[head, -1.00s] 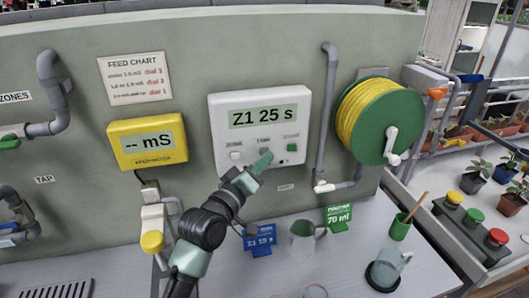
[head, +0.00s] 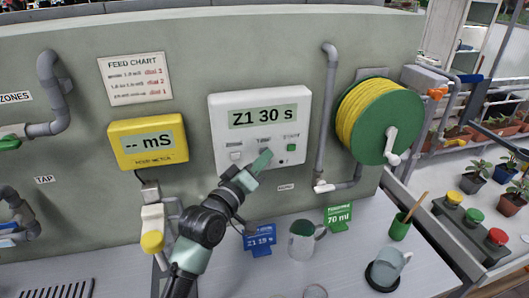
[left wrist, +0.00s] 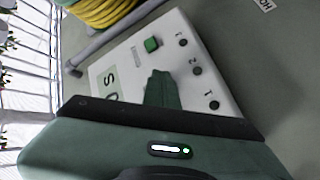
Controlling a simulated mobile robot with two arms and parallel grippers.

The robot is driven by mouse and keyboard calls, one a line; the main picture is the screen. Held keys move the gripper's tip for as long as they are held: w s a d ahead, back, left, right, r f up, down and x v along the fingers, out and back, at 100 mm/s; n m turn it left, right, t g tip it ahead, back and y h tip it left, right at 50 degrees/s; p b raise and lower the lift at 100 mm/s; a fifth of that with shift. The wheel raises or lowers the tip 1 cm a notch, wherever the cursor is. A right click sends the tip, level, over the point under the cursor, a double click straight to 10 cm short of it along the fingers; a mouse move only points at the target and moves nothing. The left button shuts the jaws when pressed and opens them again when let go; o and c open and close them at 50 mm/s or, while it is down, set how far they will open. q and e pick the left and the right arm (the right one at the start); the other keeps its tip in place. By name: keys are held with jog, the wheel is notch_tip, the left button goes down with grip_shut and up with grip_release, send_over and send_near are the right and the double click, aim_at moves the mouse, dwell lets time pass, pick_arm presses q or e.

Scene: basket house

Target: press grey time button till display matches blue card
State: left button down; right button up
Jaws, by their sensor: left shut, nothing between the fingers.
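The white controller box (head: 218,142) is on the grey wall, and its display (head: 257,114) reads "Z1 30 s". A row of buttons lies below the display, with a green one (head: 291,147) at the right. My left gripper (head: 262,160) is shut and empty, its tip at the middle button under the "TIME" label. The tip hides that button, so I cannot tell whether they touch. In the left wrist view the shut fingers (left wrist: 160,90) lie over the box face. The blue card (head: 260,240) stands on the bench; it starts with "Z1", its number too small to read surely. My right gripper is not in view.
A yellow meter (head: 148,142) is left of the box, and a green hose reel (head: 390,108) is right of it.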

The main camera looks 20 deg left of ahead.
pick_arm(q)
jog(key=shift+s+d+p, duration=0.4)
jog(key=shift+s+d, duration=0.05)
jog(key=shift+s, duration=0.25)
jog(key=s+d+p, duration=0.1)
jog(key=s, duration=0.1)
jog(key=s+d+p, duration=0.1)
jog(key=s, duration=0.1)
jog(key=shift+d, duration=0.4)
dwell(0.6)
